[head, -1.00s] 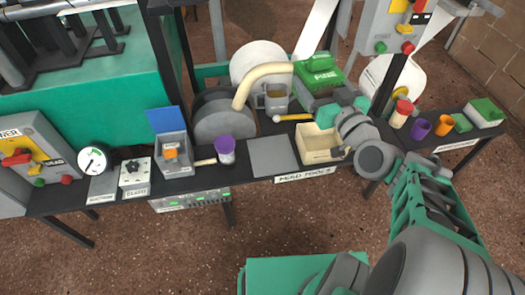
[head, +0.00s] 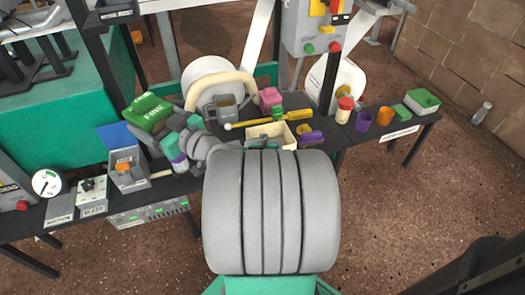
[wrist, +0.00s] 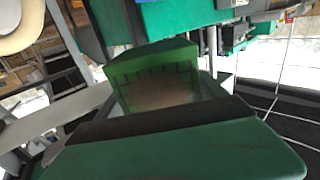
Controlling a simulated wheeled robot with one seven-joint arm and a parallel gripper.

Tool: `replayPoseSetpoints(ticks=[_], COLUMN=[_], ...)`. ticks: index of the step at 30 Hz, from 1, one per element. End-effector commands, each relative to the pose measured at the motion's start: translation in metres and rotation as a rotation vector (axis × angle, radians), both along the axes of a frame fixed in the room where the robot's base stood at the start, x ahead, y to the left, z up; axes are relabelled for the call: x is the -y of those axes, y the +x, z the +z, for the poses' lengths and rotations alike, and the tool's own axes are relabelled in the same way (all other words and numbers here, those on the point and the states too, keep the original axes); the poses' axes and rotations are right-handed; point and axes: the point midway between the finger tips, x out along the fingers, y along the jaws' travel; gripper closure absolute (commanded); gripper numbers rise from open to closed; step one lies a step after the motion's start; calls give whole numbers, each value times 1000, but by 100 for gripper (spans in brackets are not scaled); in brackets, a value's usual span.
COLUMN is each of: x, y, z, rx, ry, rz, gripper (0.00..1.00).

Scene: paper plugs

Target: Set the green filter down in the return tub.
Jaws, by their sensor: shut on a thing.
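The green filter, a green box marked "FINE" (head: 147,112), is held above the left part of the bench, left of the grey mug. My gripper (head: 168,128) is shut on it. In the wrist view the green filter (wrist: 155,62) shows an open face with a grid inside. A cream open tub (head: 287,141) stands on the bench right of my gripper, partly hidden behind my arm. I cannot read a label naming it as the return tub. The filter is well apart from it.
A grey bin with a blue lid (head: 115,135) and a purple-topped jar (head: 179,163) stand near my gripper. A yellow tool (head: 262,122), pink block (head: 271,97) and small purple thing (head: 311,138) lie around the tub. A red-capped jar (head: 344,108) stands farther right.

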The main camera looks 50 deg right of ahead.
Motion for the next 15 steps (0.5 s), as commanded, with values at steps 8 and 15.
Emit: replayPoseSetpoints(ticks=[8, 15], x=[161, 244], y=[-61, -136], z=[-80, -129], rx=[0, 3], ry=[9, 9], rz=[-368, -630], gripper=[64, 64])
